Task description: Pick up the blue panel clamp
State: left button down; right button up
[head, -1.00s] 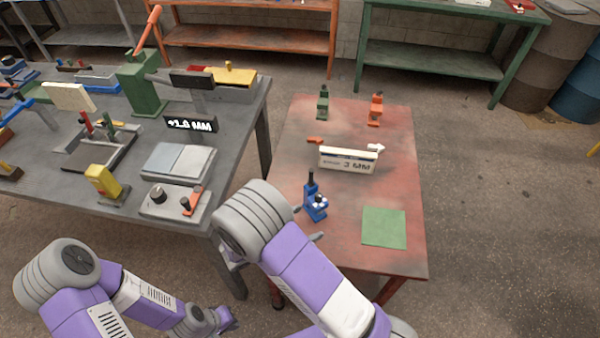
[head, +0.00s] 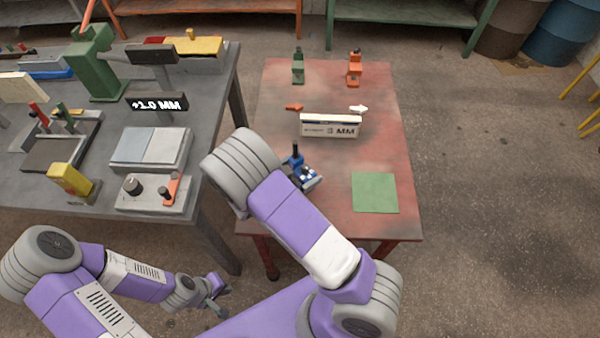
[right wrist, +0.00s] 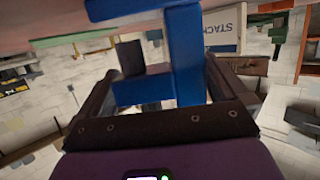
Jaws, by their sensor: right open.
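The blue panel clamp (head: 296,162) stands upright on the red table (head: 340,215), partly hidden by my right arm. In the right wrist view the clamp (right wrist: 186,60) is large, and its blue body with a dark knob lies between the two open fingers. My right gripper (right wrist: 155,85) is open around part of the clamp; I cannot tell whether either finger touches it. In the head view it is mostly hidden behind its own wrist. My left gripper (head: 212,295) hangs low, left of the red table, away from the clamp; its jaw opening is unclear.
A green clamp (head: 298,66) and an orange clamp (head: 354,68) stand at the table's back. A white block marked in MM (head: 330,127) lies behind the blue clamp. A green square (head: 375,192) lies to its right. The grey bench (head: 215,150) at left is crowded.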

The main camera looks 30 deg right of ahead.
jog(key=c, duration=1.1)
